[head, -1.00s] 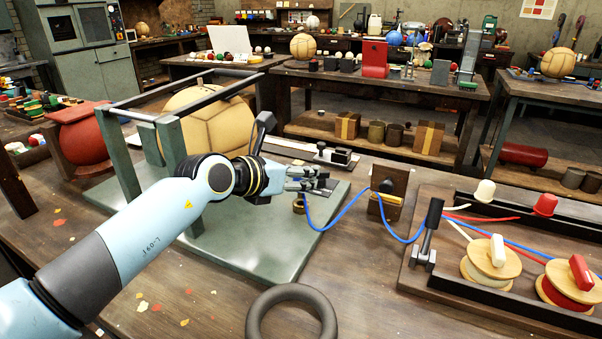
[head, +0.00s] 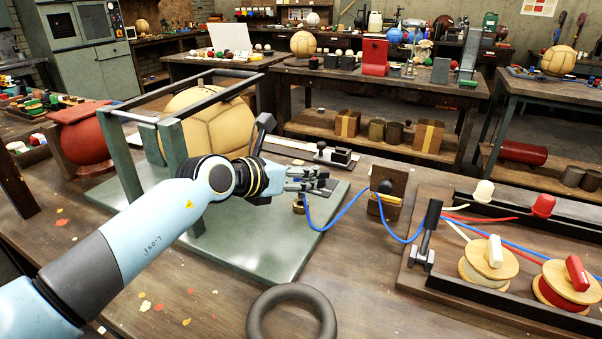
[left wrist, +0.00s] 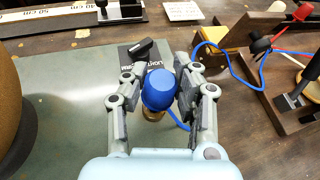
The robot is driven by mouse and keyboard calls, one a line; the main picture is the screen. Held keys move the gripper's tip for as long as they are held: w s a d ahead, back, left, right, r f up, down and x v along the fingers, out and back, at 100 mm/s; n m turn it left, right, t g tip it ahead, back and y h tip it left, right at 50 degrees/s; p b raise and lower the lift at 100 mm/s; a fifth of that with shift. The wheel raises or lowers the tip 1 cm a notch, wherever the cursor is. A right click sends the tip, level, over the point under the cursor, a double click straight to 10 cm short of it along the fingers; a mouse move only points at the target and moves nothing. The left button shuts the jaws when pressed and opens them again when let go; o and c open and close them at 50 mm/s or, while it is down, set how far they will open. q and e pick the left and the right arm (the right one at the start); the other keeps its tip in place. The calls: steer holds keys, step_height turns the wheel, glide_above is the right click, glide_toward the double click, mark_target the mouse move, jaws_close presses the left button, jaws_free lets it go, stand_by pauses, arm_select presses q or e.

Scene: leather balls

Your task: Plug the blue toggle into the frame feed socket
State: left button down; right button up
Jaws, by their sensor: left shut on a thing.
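The blue toggle (left wrist: 160,88) is between the fingers of my left gripper (left wrist: 152,96) in the left wrist view. My left gripper is shut on it; in the head view this gripper (head: 312,180) reaches over the green base plate. A brass collar (head: 299,205) stands by the plate's right edge; it also shows just below the toggle in the left wrist view (left wrist: 153,115). I cannot tell whether this is the frame feed socket, or whether the toggle touches it. A blue cord (head: 340,212) runs right from the gripper. My right gripper is not in view.
A green frame (head: 172,150) stands on the base plate (head: 262,250) beside a large tan leather ball (head: 215,130). A wooden block (head: 390,190) and a clamp post (head: 428,232) carry the cord. A dark ring (head: 291,312) lies in front. Spools (head: 490,262) stand right.

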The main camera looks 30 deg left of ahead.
arm_select(q)
steer(key=shift+f+b, duration=0.45)
steer(key=shift+f, duration=0.35)
stand_by(0.4)
steer(key=shift+p, duration=0.5)
stand_by(0.6)
steer(key=shift+f, duration=0.3)
stand_by(0.6)
steer(key=shift+f+b, duration=0.4)
steer(key=shift+f, duration=0.15)
stand_by(0.3)
steer(key=c, duration=1)
jaws_free()
steer(key=shift+o, duration=0.2)
steer(key=v, duration=1.2)
steer(key=shift+s+a+f, duration=0.1)
steer(key=shift+a, duration=0.05)
